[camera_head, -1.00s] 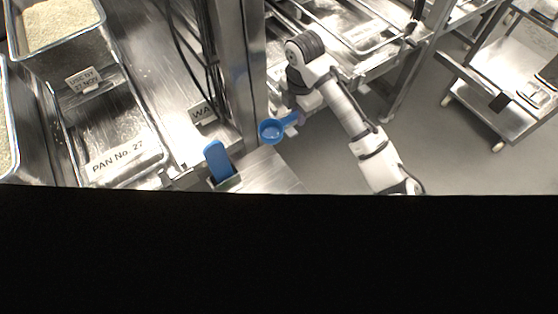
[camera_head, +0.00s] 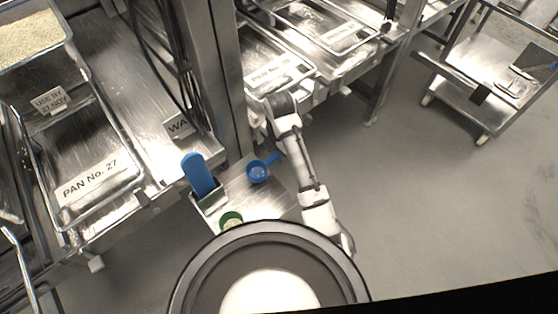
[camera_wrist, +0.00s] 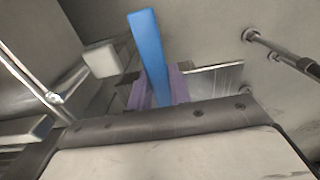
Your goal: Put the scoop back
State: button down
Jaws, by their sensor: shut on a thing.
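The blue scoop (camera_head: 258,174) has its round bowl over the small steel shelf (camera_head: 242,203), in the head view. Whether it touches the shelf I cannot tell. Its flat blue handle (camera_wrist: 150,50) stands between the purple fingertips of my gripper (camera_wrist: 160,90) in the wrist view. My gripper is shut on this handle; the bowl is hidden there. A steel holder (camera_head: 211,204) at the shelf's left side has another blue, paddle-like piece (camera_head: 198,172) standing in it.
A small green-rimmed cup (camera_head: 231,219) is at the shelf's front. A steel post (camera_head: 213,80) rises behind. The pan labelled No. 27 (camera_head: 62,222) is left, below a rice pan (camera_head: 68,22). A steel cart (camera_head: 480,118) stands right, with open floor between.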

jog(key=shift+f, duration=1.6)
jog(key=shift+f, duration=0.1)
jog(key=shift+f+b, duration=0.2)
jog(key=shift+b, duration=0.15)
jog(key=c, duration=1.3)
grip_release()
jog(key=shift+r, duration=0.1)
notch_tip(320, 180, up, 11)
jog(key=p, duration=0.4)
jog(key=shift+d+f+p, duration=0.1)
jog(key=shift+f+p, duration=0.1)
jog(key=shift+p, duration=0.15)
jog(key=shift+r, duration=0.9)
